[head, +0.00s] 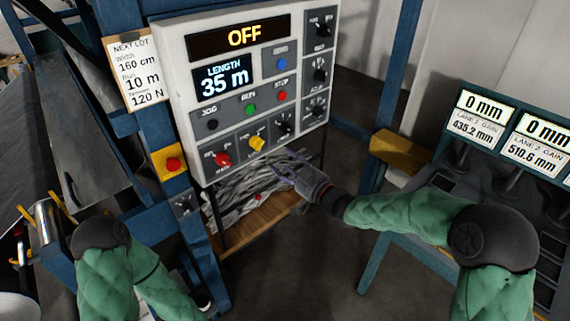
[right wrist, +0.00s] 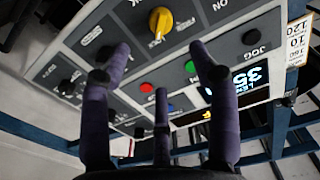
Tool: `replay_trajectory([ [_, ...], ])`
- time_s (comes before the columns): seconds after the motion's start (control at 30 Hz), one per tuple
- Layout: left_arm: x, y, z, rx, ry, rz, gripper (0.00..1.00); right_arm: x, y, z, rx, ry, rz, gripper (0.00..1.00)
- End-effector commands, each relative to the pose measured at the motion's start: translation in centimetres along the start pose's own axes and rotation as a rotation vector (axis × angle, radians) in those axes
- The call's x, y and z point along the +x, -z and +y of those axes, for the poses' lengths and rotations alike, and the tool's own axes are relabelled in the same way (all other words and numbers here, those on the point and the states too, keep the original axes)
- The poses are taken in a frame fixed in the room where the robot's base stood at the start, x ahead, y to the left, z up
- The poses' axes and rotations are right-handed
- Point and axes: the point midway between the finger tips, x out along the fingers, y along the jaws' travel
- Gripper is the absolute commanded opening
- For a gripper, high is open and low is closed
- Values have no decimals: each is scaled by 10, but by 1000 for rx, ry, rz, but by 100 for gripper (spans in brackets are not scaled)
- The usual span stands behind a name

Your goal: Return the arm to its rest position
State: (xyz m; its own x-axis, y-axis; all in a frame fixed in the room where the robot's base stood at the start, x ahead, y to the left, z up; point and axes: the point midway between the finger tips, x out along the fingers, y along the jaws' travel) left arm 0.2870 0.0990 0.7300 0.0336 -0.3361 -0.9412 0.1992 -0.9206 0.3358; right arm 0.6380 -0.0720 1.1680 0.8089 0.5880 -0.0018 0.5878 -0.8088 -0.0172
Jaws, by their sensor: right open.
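My right arm (head: 400,212) reaches in from the lower right in the head view. Its gripper (head: 285,168) is open and empty, just below the lower right part of the control panel (head: 185,75). In the right wrist view the purple fingers of this gripper (right wrist: 162,62) are spread with nothing between them, and the panel's yellow knob (right wrist: 160,22) shows beyond them, apart from them. My left arm (head: 125,275) shows at the lower left in the head view; its gripper is out of sight.
The panel's display (head: 240,38) reads OFF and its length display (head: 222,83) 35 m. A red button on a yellow box (head: 172,163) sits beside the panel. A console (head: 500,160) stands at the right. Blue posts flank the panel.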

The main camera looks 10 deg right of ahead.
Motion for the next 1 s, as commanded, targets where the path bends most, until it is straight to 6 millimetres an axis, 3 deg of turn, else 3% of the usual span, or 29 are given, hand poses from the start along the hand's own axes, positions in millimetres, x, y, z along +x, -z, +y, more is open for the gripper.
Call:
replay_trajectory([
  [0.23, 0, 0, 0, 0, 0, 0, 40, 0, -6, 0, 9, -4, -11, 61],
  [0.37, 0, 0, 0, 0, 0, 0, 40, -3, -45, 3, 70, -38, -86, 61],
  [0.47, 0, 0, 0, 0, 0, 0, 40, -13, -101, 5, 154, -87, -198, 61],
  [0.67, 0, 0, 0, 0, 0, 0, 40, -56, -224, -10, 346, -192, -472, 61],
  [0.8, 0, 0, 0, 0, 0, 0, 40, -102, -300, -35, 476, -254, -673, 61],
  [1.0, 1, 0, 0, 0, 0, 0, 40, -183, -386, -90, 658, -324, -969, 61],
])
